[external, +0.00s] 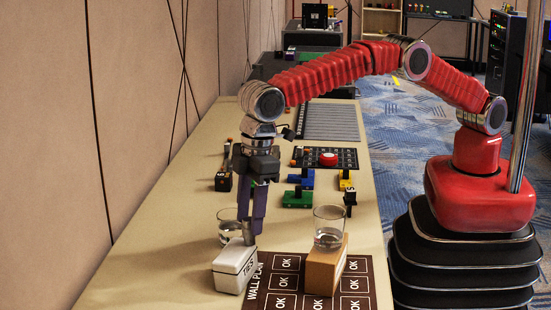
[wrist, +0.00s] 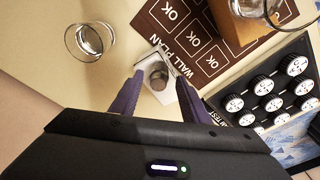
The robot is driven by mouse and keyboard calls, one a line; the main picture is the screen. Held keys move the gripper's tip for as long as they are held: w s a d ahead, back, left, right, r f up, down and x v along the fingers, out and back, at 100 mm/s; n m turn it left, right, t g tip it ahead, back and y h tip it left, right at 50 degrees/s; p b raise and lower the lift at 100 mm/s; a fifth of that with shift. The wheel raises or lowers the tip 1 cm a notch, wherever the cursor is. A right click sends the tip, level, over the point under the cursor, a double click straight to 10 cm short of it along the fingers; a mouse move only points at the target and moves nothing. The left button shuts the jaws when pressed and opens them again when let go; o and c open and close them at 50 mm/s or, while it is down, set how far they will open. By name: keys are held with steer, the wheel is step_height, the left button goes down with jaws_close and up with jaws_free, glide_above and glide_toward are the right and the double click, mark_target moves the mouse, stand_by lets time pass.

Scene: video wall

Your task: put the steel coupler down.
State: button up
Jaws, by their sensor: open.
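The steel coupler (wrist: 158,75) is a short grey cylinder; in the wrist view it lies between my two fingertips. In the external view the coupler (external: 249,233) shows small beside the purple fingers, at the top of the white lettered box (external: 232,271). My gripper (external: 251,228) points straight down over that box, with its fingers around the coupler. In the wrist view my gripper (wrist: 158,82) is open, with a gap between fingers and coupler. The coupler's underside is hidden, so I cannot see its contact with the box clearly.
A glass (external: 230,226) stands just behind the box. Another glass (external: 329,228) stands on a wooden block (external: 323,268) to the right. The dark wall plan sheet (external: 270,296) lies between and under them. Coloured blocks (external: 299,198) and a red button panel (external: 326,158) are farther back.

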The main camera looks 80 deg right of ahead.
step_height(320, 180, up, 11)
steer(key=s, duration=0.1)
steer(key=shift+d+f, duration=0.15)
steer(key=shift+d, duration=0.2)
stand_by(0.4)
stand_by(0.3)
steer(key=s+d+r+m+t, duration=0.1)
steer(key=s+d+r+m, duration=0.1)
steer(key=d+r, duration=1.1)
steer(key=s+d+r+m+t, duration=0.15)
steer(key=s+d, duration=0.25)
steer(key=d, duration=0.4)
steer(key=s+d+r, duration=0.2)
steer(key=s+d, duration=0.2)
steer(key=d, duration=0.4)
steer(key=s+d+f+m+t, duration=0.1)
steer(key=s+d+f, duration=0.3)
steer(key=s+d, duration=0.4)
steer(key=s+d+f+m+t, duration=0.1)
steer(key=s+d+f, duration=0.3)
steer(key=s, duration=1.2)
steer(key=d+m, duration=0.1)
steer(key=d, duration=0.3)
steer(key=shift+s+d+f+m+h, duration=0.2)
steer(key=shift+d+f+m+h, duration=0.15)
steer(key=shift+h, duration=0.05)
